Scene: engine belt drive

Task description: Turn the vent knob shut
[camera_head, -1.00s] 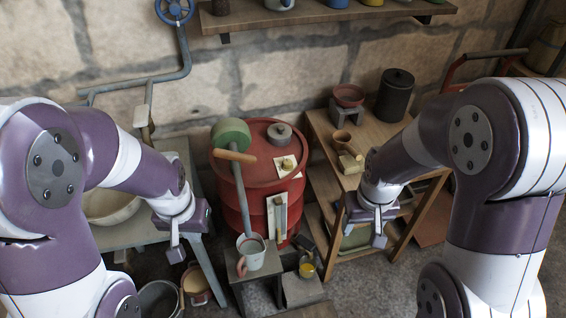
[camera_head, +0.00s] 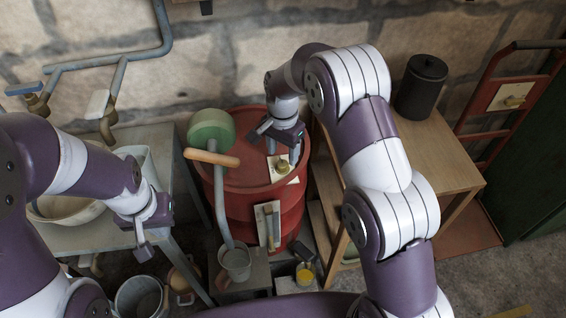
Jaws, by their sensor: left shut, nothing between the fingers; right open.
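The red drum (camera_head: 245,183) stands in the middle of the view. A small brass knob (camera_head: 283,166) sits on a pale plate near the drum's top right edge; I cannot tell for sure that this is the vent knob. My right gripper (camera_head: 268,139) is open over the top of the drum, just behind the brass knob and apart from it. My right gripper and wrist cover the spot at the back of the top, where a grey round cap stood. My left gripper (camera_head: 144,250) is shut and empty, low at the left, in front of the grey bench.
The wooden table (camera_head: 440,150) holds a dark canister (camera_head: 421,88).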

